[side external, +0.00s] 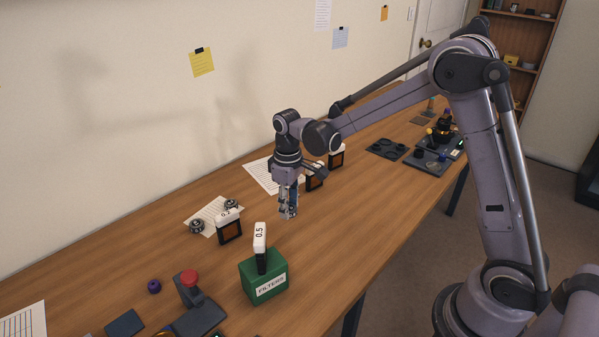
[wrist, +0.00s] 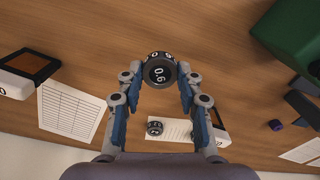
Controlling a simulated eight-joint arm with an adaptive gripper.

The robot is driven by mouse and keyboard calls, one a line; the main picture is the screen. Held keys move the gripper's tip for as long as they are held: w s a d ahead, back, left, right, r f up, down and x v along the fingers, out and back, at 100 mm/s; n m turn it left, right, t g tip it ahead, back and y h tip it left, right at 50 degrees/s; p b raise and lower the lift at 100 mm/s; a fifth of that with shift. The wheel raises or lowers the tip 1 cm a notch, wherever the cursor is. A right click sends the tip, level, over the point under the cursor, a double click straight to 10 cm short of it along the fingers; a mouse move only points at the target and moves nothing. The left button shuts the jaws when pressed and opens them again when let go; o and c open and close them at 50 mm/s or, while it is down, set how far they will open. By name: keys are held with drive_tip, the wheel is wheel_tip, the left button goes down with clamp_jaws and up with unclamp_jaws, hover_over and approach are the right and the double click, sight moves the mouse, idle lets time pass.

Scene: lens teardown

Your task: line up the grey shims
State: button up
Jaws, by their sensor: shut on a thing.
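My gripper (wrist: 160,75) is shut on a dark round shim (wrist: 160,71) with a pale "0.6" on its face, held between the two fingertips. In the side external view my gripper (side external: 289,212) hangs over the middle of the table, and the held shim is hard to make out there. A grey shim (side external: 196,226) lies at the left edge of a white sheet. Another grey shim (side external: 231,204) is at the sheet's right side, partly behind a filter. One shim on the sheet (wrist: 155,128) also shows in the wrist view.
A white-topped filter with orange glass (side external: 229,231) stands by the white sheet (side external: 205,213). Two similar filters (side external: 314,182) (side external: 337,157) stand behind my gripper. A green FILTERS box (side external: 264,283) stands at the front, with a "0.5" piece (side external: 260,240) upright in it. A purple ring (side external: 154,286) lies left.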

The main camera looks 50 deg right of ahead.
drive_tip(key=w+d+r+n, duration=0.15)
drive_tip(key=w+n, duration=0.35)
drive_tip(key=w, duration=0.7)
drive_tip(key=n, duration=0.6)
hover_over(257, 192)
drive_tip(key=shift+n, duration=0.3)
drive_tip(key=shift+a+f, duration=0.1)
drive_tip(key=shift+f, duration=3.2)
drive_tip(key=shift+f, duration=0.6)
drive_tip(key=o, duration=1.2)
drive_tip(key=shift+o, duration=0.2)
